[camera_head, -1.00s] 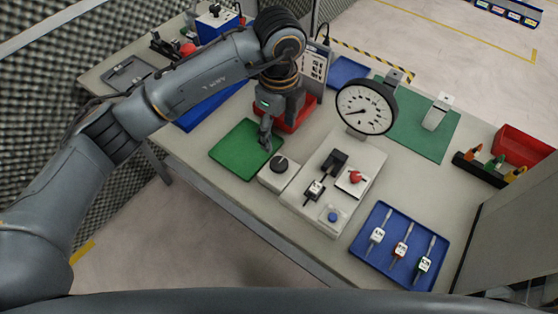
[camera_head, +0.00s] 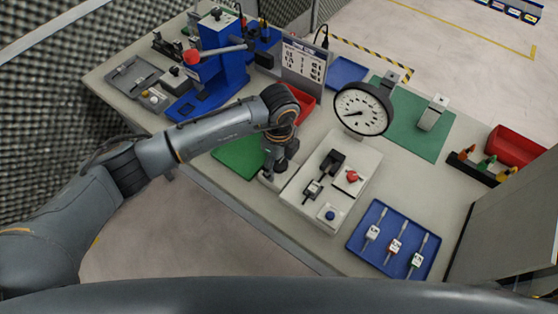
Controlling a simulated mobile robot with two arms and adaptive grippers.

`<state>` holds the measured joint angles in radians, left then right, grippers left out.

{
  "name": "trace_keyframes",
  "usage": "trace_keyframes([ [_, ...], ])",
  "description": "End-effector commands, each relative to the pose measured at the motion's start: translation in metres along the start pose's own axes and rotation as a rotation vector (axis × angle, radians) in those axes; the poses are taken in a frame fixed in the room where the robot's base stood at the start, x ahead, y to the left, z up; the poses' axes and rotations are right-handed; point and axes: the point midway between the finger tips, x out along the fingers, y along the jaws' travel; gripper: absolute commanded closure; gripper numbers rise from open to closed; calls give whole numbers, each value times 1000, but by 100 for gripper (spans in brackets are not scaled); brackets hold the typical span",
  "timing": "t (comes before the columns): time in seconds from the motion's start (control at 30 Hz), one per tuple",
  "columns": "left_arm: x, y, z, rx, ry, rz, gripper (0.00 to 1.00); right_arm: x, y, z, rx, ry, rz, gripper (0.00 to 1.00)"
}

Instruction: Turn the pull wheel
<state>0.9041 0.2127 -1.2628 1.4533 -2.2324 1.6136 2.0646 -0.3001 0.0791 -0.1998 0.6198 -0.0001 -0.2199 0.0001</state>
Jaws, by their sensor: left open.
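The wheel is a black round knob on a small pale block (camera_head: 268,183), at the left side of a white tester (camera_head: 312,205) with a big round dial (camera_head: 361,111). In the head view, my left gripper (camera_head: 272,171) points down right over the small block. It is open and covers most of the knob, so I cannot tell whether the fingers touch the wheel or sit around it. The tester carries black clamps, a red knob (camera_head: 352,176) and a blue button (camera_head: 330,214). My right gripper is not in view.
A green mat (camera_head: 236,160) lies left of the block, partly under my arm. A blue press (camera_head: 222,62) stands behind my arm. A red bin (camera_head: 304,104) sits behind the gripper. A blue tray (camera_head: 365,256) with labelled tools is at the front right.

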Motion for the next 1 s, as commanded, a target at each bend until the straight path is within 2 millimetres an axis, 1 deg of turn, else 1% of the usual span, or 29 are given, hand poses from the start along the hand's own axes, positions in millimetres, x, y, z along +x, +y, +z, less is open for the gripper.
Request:
trace_keyframes([
  [0.07, 0, 0, 0, 0, 0, 0, 33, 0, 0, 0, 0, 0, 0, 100],
  [0.1, 0, 0, 0, 0, 0, 0, 37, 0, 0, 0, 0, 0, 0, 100],
  [0.17, 0, 0, 0, 0, 0, 0, 50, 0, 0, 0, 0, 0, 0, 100],
  [0.2, 0, 0, 0, 0, 0, 0, 58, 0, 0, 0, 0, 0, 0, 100],
  [0.27, 0, 0, 0, 0, 0, 0, 70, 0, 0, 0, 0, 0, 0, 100],
  [0.3, 0, 0, 0, 0, 0, 0, 78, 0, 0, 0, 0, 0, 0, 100],
  [0.37, 0, 0, 0, 0, 0, 0, 88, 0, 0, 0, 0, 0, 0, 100],
  [0.67, 1, 0, 0, 29, 0, -1, 88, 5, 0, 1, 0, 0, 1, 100],
  [0.87, 3, -1, 0, 126, -1, -2, 88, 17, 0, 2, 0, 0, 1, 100],
  [1.0, 4, -1, 0, 236, -1, -4, 88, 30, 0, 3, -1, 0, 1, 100],
])
